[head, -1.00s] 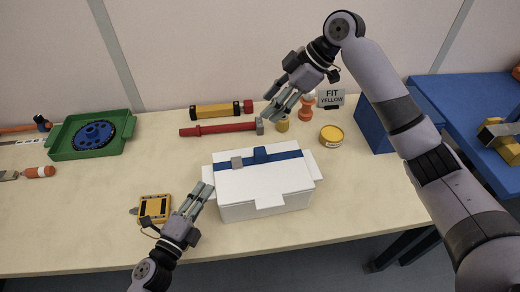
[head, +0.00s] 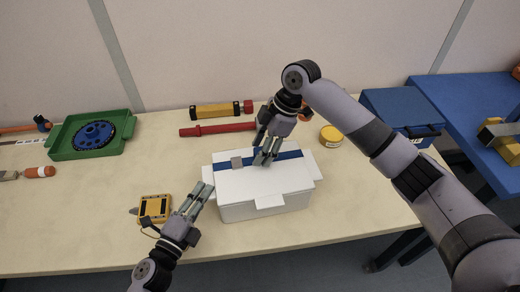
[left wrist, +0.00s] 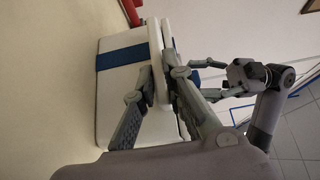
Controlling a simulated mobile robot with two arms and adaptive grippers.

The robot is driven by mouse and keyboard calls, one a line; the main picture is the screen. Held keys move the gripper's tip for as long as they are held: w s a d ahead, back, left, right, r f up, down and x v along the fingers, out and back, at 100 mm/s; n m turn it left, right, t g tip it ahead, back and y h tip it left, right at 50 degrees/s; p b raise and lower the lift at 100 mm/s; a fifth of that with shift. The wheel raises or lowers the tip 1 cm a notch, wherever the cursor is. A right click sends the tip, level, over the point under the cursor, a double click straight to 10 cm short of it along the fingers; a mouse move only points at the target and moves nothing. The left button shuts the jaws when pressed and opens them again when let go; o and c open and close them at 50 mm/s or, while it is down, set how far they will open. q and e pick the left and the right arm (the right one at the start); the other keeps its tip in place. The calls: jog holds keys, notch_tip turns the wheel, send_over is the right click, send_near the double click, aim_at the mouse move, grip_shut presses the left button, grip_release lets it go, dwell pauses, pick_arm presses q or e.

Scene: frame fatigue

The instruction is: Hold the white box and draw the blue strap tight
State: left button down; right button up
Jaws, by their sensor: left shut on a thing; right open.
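The white box (head: 265,188) stands closed on the table, with the blue strap (head: 228,165) across its lid near the back edge. A grey buckle (head: 236,162) sits on the strap. My left gripper (head: 201,191) is shut on the box's left side ledge. In the left wrist view, its fingers (left wrist: 152,98) lie on either side of the ledge of the white box (left wrist: 110,88), and the blue strap (left wrist: 121,57) runs down the box side. My right gripper (head: 263,160) is open over the strap, right of the buckle. It hides the strap's raised blue tab; contact is unclear.
A red bar (head: 215,129) and a yellow-black tool (head: 215,110) lie behind the box. A yellow tin (head: 331,136) and a blue case (head: 400,105) stand to the right. A yellow device (head: 154,207) and a green tray (head: 120,146) are to the left.

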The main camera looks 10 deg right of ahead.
jog(key=shift+a+f, duration=0.2)
jog(key=shift+f, duration=0.3)
grip_shut()
dwell(0.3)
